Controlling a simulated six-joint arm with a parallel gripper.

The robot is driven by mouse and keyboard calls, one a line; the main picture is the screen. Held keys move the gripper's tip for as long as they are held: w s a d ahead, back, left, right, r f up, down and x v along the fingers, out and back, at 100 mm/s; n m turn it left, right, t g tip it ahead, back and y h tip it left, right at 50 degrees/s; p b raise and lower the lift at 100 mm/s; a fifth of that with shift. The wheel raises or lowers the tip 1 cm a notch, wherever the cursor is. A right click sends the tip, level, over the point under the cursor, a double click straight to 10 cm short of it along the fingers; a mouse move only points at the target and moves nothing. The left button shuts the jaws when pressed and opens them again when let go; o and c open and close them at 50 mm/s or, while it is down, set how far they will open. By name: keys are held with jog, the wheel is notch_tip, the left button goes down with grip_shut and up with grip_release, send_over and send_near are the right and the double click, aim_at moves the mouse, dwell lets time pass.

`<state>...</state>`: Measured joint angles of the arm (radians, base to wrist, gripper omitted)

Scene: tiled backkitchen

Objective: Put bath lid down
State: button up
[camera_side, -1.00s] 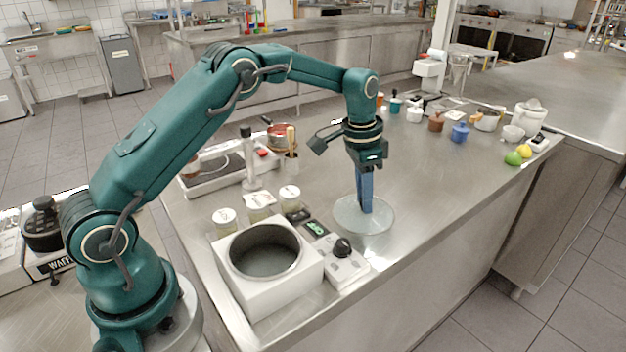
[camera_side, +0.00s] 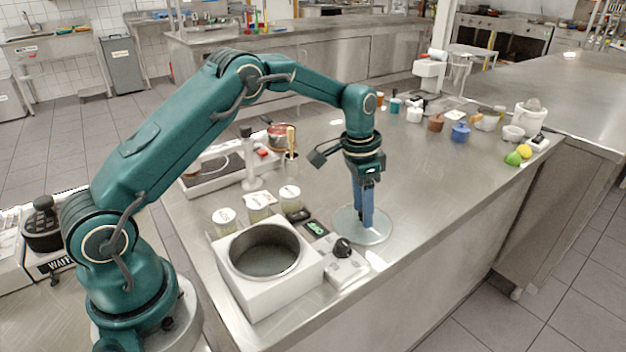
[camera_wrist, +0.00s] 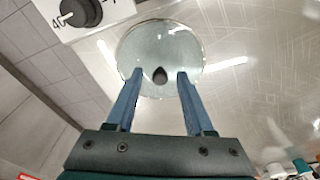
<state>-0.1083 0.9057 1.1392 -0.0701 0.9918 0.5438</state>
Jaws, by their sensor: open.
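The bath lid (camera_side: 345,232) is a round, clear glass disc with a small dark knob. It lies flat on the steel counter, right of the white water bath (camera_side: 265,285). The bath's round well is uncovered. My gripper (camera_side: 366,224) points down over the middle of the lid. In the wrist view the lid (camera_wrist: 160,40) shows whole, with its knob (camera_wrist: 160,76) between the two blue fingers of my gripper (camera_wrist: 160,75). The fingers stand apart, with a gap on each side of the knob.
The bath's control box with a black dial (camera_side: 342,248) stands close left of the lid. Several white-lidded jars (camera_side: 258,205) stand behind the bath.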

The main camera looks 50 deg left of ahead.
aim_at(355, 220)
jog(key=s+r+n+t, duration=0.1)
jog(key=s+r, duration=0.2)
jog(key=r, duration=0.5)
jog(key=s+r, duration=0.2)
jog(key=r, duration=0.7)
jog(key=s+d+f+n+t, duration=0.1)
jog(key=s, duration=0.8)
jog(key=s+d+f+n+t, duration=0.2)
jog(key=s, duration=0.8)
jog(key=shift+s+n+y, duration=0.25)
jog(key=shift+n+y, duration=0.05)
